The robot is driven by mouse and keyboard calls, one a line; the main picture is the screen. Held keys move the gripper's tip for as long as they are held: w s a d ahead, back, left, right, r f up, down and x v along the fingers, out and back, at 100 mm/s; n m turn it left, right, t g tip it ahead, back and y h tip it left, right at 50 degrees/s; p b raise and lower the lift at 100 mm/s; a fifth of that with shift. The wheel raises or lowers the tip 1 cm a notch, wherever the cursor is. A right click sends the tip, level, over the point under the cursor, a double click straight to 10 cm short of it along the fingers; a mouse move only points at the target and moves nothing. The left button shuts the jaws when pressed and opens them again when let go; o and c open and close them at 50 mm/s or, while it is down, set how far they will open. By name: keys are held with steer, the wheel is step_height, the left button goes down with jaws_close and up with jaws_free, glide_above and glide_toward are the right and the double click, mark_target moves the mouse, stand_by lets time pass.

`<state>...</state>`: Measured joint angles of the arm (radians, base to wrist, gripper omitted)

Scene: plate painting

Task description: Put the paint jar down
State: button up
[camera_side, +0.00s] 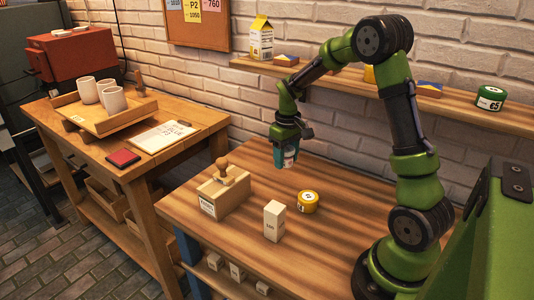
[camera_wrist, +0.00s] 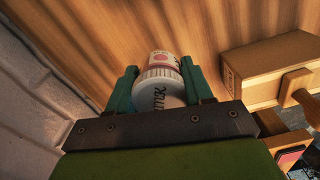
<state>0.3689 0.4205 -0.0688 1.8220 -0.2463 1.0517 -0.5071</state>
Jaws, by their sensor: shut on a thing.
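The paint jar has a white ribbed lid with dark lettering and a label with a pink spot. In the wrist view the paint jar (camera_wrist: 160,88) sits upright between the two teal fingers of my gripper (camera_wrist: 160,90), which is shut on it. In the side view my gripper (camera_side: 287,156) holds the jar (camera_side: 290,158) over the back part of the wooden worktable (camera_side: 345,190). The fingers hide part of the jar. I cannot tell exactly how far its base is from the tabletop.
A wooden box with a stamp (camera_side: 222,196), a white carton (camera_side: 274,221) and a yellow jar (camera_side: 307,202) stand on the worktable. A brick wall and shelf (camera_side: 330,86) are behind. The tabletop right of the held jar is clear.

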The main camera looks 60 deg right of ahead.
steer(key=shift+a+r, duration=0.15)
steer(key=shift+r, duration=0.1)
steer(key=w+f+n, duration=0.1)
steer(key=w, duration=0.5)
steer(key=w+a+f, duration=0.1)
steer(key=w, duration=0.5)
steer(key=w+n, duration=0.1)
steer(key=w, duration=0.5)
steer(key=shift+a+f+n, duration=0.3)
steer(key=shift+a+f, duration=0.05)
steer(key=shift+f, duration=2.95)
steer(key=shift+f, duration=0.1)
steer(key=o, duration=1.1)
